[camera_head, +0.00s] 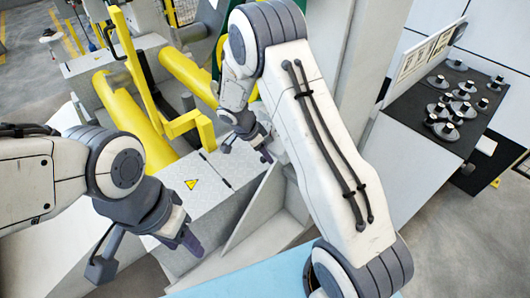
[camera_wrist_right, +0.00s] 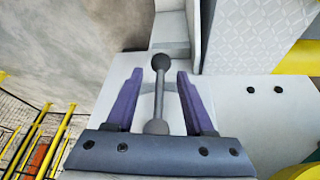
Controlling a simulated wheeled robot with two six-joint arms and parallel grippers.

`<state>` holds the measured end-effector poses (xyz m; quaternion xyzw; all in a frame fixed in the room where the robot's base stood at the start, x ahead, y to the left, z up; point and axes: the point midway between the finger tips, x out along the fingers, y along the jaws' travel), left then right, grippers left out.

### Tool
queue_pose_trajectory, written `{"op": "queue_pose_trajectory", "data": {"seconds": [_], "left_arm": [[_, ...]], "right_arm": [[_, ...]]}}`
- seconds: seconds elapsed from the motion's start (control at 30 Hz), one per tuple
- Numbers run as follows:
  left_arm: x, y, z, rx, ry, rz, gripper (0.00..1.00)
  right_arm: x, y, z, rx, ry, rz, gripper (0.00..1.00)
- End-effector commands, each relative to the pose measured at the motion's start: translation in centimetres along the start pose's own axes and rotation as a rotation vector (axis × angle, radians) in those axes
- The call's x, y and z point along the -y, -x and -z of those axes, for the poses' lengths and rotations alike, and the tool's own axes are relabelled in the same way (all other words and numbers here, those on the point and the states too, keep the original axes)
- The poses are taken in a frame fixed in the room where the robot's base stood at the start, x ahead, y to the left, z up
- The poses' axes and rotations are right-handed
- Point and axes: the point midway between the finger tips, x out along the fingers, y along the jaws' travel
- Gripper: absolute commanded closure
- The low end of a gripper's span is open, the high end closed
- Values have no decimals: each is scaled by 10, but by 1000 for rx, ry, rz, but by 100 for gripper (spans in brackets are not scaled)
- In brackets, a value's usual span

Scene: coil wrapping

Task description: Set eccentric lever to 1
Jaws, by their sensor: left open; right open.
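The lever (camera_wrist_right: 160,88) shows in the right wrist view as a grey rod with a dark round knob at each end. My right gripper (camera_wrist_right: 157,76) is open, with one purple finger on each side of the rod and a visible gap to both. I cannot tell how deep the lever lies between the fingers. In the head view my right gripper (camera_head: 246,151) is above the light grey machine housing, and I cannot make out the lever there. My left gripper (camera_head: 147,256) is open and empty at the lower left. No position marking 1 is legible.
Yellow rollers (camera_head: 188,75) and a yellow bracket (camera_head: 184,124) stand behind the housing (camera_head: 209,178), which bears a warning triangle. A dark bench (camera_head: 425,112) with several small knobbed parts is at the right. A light blue surface (camera_head: 250,280) lies at the bottom.

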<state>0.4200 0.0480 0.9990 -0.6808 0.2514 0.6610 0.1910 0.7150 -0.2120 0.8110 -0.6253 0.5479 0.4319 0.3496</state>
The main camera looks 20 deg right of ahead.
Motion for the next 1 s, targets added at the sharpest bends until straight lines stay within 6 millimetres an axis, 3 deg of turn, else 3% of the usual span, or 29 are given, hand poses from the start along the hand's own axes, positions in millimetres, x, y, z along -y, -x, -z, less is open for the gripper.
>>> {"op": "queue_pose_trajectory", "data": {"seconds": [0.3, 0.33, 0.43, 0.47, 1.0], "left_arm": [[0, 0, 0, 0, 0, 0, 50], [0, 0, 0, 0, 0, 0, 50], [0, 0, 0, 0, 0, 0, 50], [0, 0, 0, 0, 0, 0, 50], [0, 0, 0, 0, 0, 0, 50]], "right_arm": [[0, -4, 0, 0, -1, 0, 47], [0, -4, 0, 0, -1, 0, 54], [0, -4, 0, 0, -1, 0, 93], [0, -4, 0, 0, -1, 0, 100], [0, -4, -6, 6, 5, 1, 100]]}}
